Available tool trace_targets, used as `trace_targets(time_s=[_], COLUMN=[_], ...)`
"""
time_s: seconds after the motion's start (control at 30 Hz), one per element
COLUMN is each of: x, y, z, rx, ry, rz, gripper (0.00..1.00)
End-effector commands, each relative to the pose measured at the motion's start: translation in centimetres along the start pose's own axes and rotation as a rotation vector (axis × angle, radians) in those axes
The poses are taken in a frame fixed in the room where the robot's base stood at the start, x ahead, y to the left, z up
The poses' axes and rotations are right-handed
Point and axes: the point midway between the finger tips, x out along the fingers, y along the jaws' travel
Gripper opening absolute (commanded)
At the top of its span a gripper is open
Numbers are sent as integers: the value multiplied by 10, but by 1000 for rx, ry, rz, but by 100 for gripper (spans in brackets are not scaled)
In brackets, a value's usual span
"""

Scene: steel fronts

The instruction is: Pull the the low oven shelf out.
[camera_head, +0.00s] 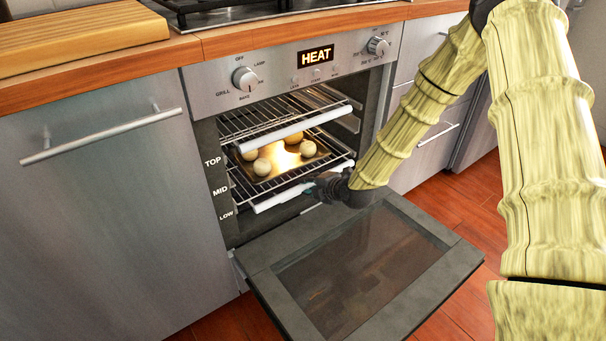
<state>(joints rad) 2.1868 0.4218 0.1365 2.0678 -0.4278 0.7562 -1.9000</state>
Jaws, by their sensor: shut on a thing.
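The oven (293,72) stands with its door (262,283) folded down flat. Two wire shelves show inside. The lower shelf has a white front bar (272,202) and sits below the level of the MID label, near LOW. A dark tray (309,168) with several pale round rolls (262,166) appears to rest on this lower shelf. My gripper (318,187) is shut on the lower shelf's front bar, right of its middle. The dark fingers cover that part of the bar, so the exact hold is hidden.
The upper shelf's white bar (272,142) juts out just above the tray. The open door lies below my gripper. Cabinet fronts with bar handles (103,137) flank the oven. A wooden board (82,38) lies on the counter. Red floor (455,205) shows at right.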

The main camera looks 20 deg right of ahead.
Motion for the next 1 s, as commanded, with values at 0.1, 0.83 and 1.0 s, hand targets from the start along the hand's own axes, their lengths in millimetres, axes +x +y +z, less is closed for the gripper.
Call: trace_targets(time_s=[0.1,0.83,1.0], x=[-8,-50,-59], y=[-4,-30,-36], z=[0,0,0], rx=[-1,0,0], ry=[0,0,0], rz=[-1,-3,-2], gripper=[9,9,9])
